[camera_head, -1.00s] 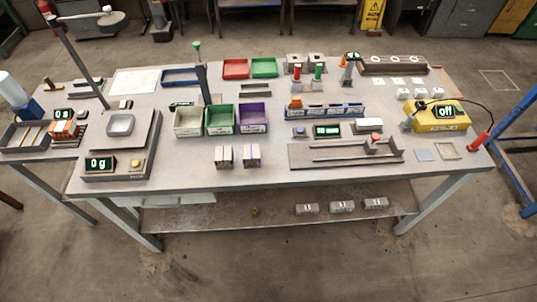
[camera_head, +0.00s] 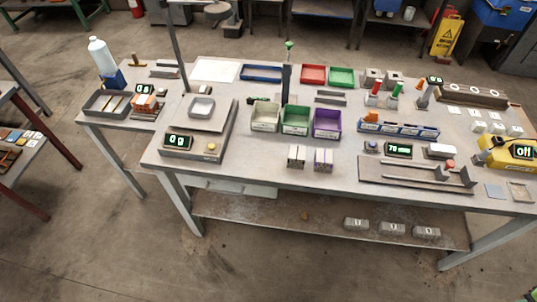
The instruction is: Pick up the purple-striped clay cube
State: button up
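Two small pale cubes stand side by side, slightly apart, near the front edge of the grey table (camera_head: 232,172). The right cube (camera_head: 323,160) looks faintly purple-marked and appears to be the purple-striped clay cube. The left cube (camera_head: 297,156) has a darker stripe whose colour is too small to tell. Both are upright and nothing touches them. My gripper is not in view.
Cream (camera_head: 265,118), green (camera_head: 295,121) and purple (camera_head: 327,124) bins stand just behind the cubes. A scale (camera_head: 198,131) is to their left, a grey fixture tray (camera_head: 410,176) to their right. A dark post (camera_head: 286,90) rises behind the bins. The table front by the cubes is clear.

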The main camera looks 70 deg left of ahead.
aim_at(323, 158)
jog(key=u, duration=1.4)
jog(key=k, duration=0.2)
jog(key=u, duration=1.95)
jog(key=i, duration=1)
jog(key=u, duration=0.25)
